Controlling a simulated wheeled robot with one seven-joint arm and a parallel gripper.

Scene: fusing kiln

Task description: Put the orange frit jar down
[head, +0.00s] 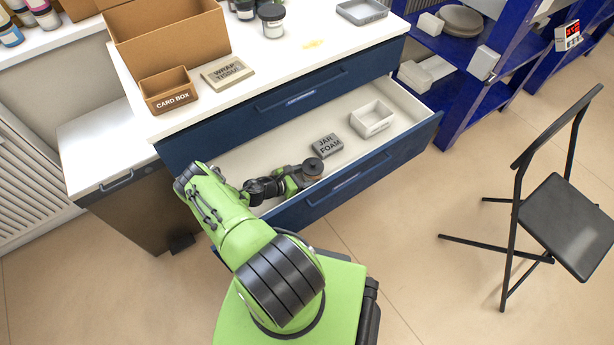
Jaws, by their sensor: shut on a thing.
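My gripper (303,176) reaches low into the open blue drawer (372,163). It is shut on a small jar with a dark grey lid and an orange-brown side, the orange frit jar (314,169). The jar is close to the drawer's front wall, left of and nearer than the grey block marked JAR FOAM (328,145). My gripper hides part of the jar. I cannot tell whether its base touches the drawer floor.
A white open bin (372,118) sits in the drawer's right part. On the counter are a large cardboard box (168,45), a CARD BOX (168,98), a WRAP TISSUE block (228,73) and grey-lidded jars (272,20). A black chair (566,222) stands right.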

